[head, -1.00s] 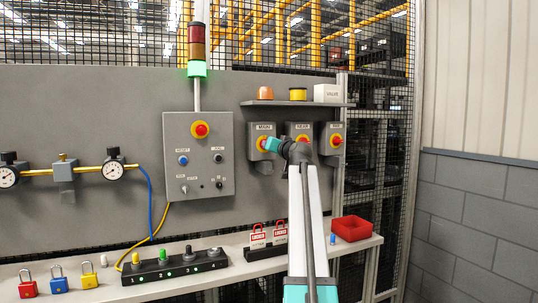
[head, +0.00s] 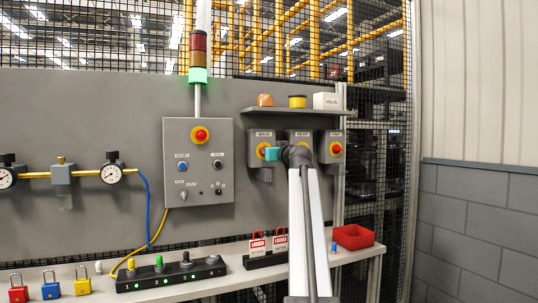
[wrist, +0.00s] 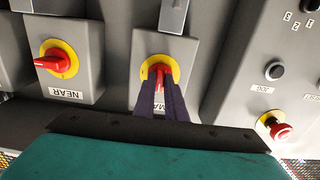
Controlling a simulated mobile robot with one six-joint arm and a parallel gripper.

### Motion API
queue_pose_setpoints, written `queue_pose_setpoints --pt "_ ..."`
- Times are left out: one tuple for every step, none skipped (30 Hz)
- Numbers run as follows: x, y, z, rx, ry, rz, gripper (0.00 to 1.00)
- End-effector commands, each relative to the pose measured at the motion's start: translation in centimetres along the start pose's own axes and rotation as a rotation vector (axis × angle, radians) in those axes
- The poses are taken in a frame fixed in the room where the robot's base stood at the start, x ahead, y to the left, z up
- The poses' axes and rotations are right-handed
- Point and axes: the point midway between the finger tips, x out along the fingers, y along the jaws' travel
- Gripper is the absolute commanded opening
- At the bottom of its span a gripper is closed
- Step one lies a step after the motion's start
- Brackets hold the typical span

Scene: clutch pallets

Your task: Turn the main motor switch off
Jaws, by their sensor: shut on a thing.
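The main switch is a grey box with a yellow disc and red handle; its yellow disc (head: 262,149) shows left of my gripper (head: 268,154) in the head view. In the wrist view, the red handle (wrist: 160,73) lies between the two dark fingers of my gripper (wrist: 160,88), which is shut on it. The handle points along the fingers there, upright in the picture. The fingers hide part of the handle and the MAIN label.
The near switch (wrist: 60,60) is close beside, its handle lying sideways. The far switch (head: 336,148) is farther right. A control box (head: 199,185) with an emergency stop stands left. A shelf (head: 290,110) sits above; a bench (head: 215,285) with padlocks and a red bin (head: 353,238) is below.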

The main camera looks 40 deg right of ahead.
Motion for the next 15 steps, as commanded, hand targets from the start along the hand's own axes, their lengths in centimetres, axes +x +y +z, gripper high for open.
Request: queue_pose_setpoints --pt "0.01 0.02 0.0 -0.003 -0.001 0.001 0.0" --pt "0.01 0.02 0.0 -0.003 -0.001 0.001 0.0" --pt "0.01 0.02 0.0 -0.003 -0.001 0.001 0.0" --pt "0.01 0.02 0.0 -0.003 -0.001 0.001 0.0" --pt "0.01 0.02 0.0 -0.003 -0.001 0.001 0.0" --pt "0.01 0.03 0.01 -0.003 -0.001 0.001 0.14" --pt "0.01 0.03 0.0 -0.003 -0.001 0.001 0.19" --pt "0.01 0.03 0.0 -0.003 -0.001 0.001 0.24" --pt "0.01 0.03 0.0 -0.002 -0.001 0.001 0.3" --pt "0.01 0.03 0.01 -0.002 -0.001 0.001 0.3" --pt "0.01 0.03 0.0 -0.002 0.0 0.001 0.3" --pt "0.01 0.03 0.0 -0.002 0.0 0.001 0.3" --pt "0.01 0.03 0.0 -0.001 0.0 0.001 0.3" --pt "0.01 0.03 0.0 -0.001 0.0 0.001 0.3" --pt "0.01 0.03 0.0 -0.001 0.0 0.001 0.3"
